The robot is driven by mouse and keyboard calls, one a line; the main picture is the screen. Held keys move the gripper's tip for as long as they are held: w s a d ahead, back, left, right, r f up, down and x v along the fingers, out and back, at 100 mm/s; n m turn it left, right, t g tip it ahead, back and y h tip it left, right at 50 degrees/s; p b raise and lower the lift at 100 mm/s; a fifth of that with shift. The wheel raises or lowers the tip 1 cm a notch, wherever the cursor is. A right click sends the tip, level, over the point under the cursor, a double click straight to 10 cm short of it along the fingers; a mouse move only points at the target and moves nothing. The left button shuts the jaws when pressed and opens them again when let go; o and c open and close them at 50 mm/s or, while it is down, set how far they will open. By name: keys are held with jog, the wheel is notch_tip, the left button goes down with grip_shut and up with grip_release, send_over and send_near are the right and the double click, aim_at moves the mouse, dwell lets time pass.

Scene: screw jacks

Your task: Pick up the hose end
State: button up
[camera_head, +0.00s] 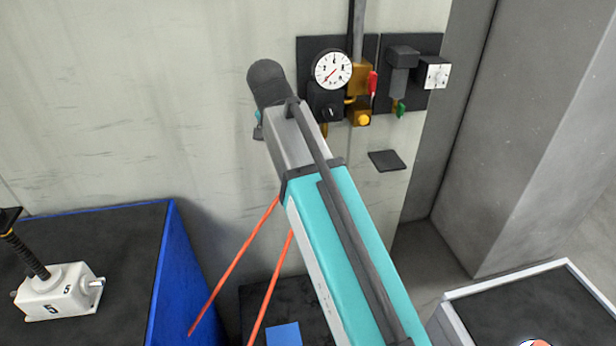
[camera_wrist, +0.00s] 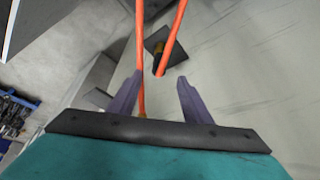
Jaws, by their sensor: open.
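My gripper (camera_wrist: 160,77) is open in the wrist view, its two dark purple fingers apart with no object clamped. Two orange hose lengths come in from the top. I cannot tell how far either lies from the fingers. In the head view two orange hose lengths (camera_head: 235,265) slant beside my teal arm; their upper ends and my fingers are hidden behind it.
A wall panel carries a dial gauge (camera_head: 333,69), brass fittings and a red lever (camera_head: 372,84). Another panel holds a grey valve (camera_head: 402,68). A white screw jack (camera_head: 58,291) stands on a blue-sided bench (camera_head: 130,270) at left. A white-rimmed tray (camera_head: 505,278) is at right.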

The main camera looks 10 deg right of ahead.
jog(key=shift+f, duration=0.1)
jog(key=shift+p+x, duration=1.1)
jog(key=shift+x, duration=3.1)
jog(key=shift+p+x, duration=1)
jog(key=shift+x, duration=0.35)
jog(key=shift+p+x, duration=0.4)
jog(key=shift+x, duration=0.85)
jog(key=shift+d, duration=0.1)
grip_shut()
